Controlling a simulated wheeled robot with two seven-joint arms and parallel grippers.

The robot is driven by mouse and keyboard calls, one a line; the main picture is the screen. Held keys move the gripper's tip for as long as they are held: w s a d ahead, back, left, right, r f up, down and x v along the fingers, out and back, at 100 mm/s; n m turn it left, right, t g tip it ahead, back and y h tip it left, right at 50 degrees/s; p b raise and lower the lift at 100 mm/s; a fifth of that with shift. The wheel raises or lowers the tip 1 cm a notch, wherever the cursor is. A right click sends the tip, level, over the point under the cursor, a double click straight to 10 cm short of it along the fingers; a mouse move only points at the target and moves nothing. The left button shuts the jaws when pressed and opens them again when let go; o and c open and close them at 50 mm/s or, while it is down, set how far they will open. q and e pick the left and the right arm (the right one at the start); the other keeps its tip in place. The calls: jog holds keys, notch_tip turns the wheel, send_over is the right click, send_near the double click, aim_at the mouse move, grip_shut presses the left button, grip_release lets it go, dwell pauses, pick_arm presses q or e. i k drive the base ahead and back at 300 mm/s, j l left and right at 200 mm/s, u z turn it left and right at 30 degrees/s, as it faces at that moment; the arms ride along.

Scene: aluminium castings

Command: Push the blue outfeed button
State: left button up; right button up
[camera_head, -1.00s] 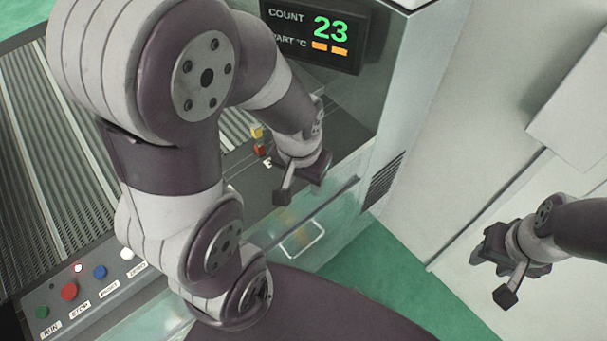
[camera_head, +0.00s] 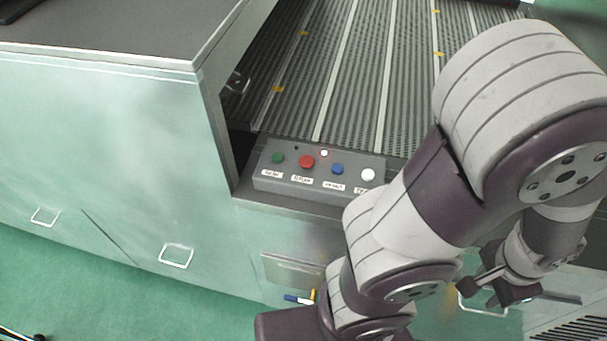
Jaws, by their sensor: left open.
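The blue button (camera_head: 337,168) is on a grey control box (camera_head: 265,185) at the front end of the ribbed conveyor. It stands between the red button (camera_head: 307,162) and the white button (camera_head: 368,175). A green button (camera_head: 278,158) is at the box's left end. The labels below are too small to read surely. My left gripper (camera_head: 497,293) is open and empty at the lower right, well apart from the box and partly hidden by its own arm. The right gripper is out of view.
The ribbed conveyor bed (camera_head: 345,75) runs back behind the box. A pale metal cabinet (camera_head: 110,140) fills the left. My left arm covers the right side.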

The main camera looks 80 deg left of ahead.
aim_at(336, 169)
jog(key=u, duration=2.75)
jog(key=j, duration=0.05)
